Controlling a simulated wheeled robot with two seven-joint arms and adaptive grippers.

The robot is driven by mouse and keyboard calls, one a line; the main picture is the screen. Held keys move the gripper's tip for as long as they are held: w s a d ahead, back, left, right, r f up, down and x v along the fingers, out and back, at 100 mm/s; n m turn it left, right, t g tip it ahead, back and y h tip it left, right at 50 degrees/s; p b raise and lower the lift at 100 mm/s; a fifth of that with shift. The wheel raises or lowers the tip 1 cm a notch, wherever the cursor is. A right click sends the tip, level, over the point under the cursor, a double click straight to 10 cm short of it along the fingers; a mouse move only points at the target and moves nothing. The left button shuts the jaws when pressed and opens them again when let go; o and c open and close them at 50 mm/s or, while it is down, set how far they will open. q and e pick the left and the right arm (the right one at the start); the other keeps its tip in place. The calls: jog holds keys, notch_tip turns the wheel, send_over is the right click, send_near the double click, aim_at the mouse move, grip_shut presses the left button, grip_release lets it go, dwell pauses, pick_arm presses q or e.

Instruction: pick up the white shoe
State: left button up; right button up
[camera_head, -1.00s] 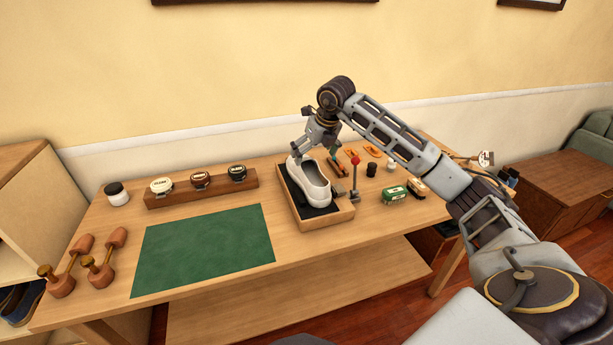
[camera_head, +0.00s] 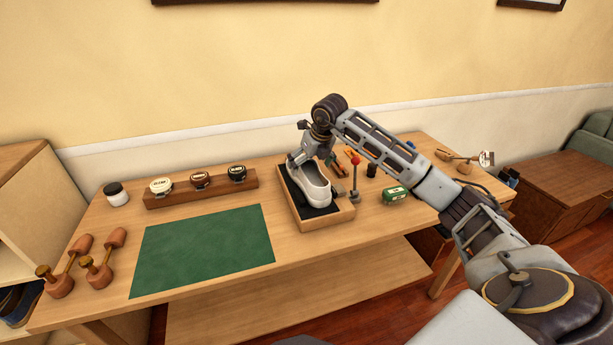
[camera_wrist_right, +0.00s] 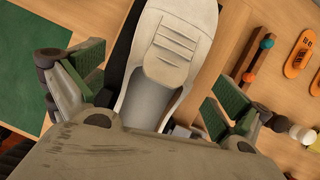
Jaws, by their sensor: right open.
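The white shoe (camera_head: 313,185) sits in a shallow wooden tray with a dark lining (camera_head: 328,222) on the table. My right gripper (camera_head: 308,158) is above the far end of the shoe in the head view. In the right wrist view the shoe (camera_wrist_right: 176,42) lies between the two green-padded fingers of the open right gripper (camera_wrist_right: 155,92). There is a gap on each side, and the pads do not touch it. The gripper hides part of the shoe's far end in the head view. My left gripper is not in view.
A lever with a red knob (camera_head: 355,162) stands right beside the tray. A wooden rack (camera_head: 203,189) with several polish tins stands to the left at the back. The green mat (camera_head: 203,250) is bare.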

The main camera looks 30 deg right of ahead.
jog(key=shift+x, duration=1.2)
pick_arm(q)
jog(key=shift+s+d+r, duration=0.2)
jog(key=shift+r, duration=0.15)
pick_arm(e)
jog(key=c, duration=0.9)
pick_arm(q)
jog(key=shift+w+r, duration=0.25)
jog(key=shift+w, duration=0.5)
pick_arm(e)
jog(key=c, duration=0.5)
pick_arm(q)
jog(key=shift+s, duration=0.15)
pick_arm(e)
jog(key=shift+o, duration=0.2)
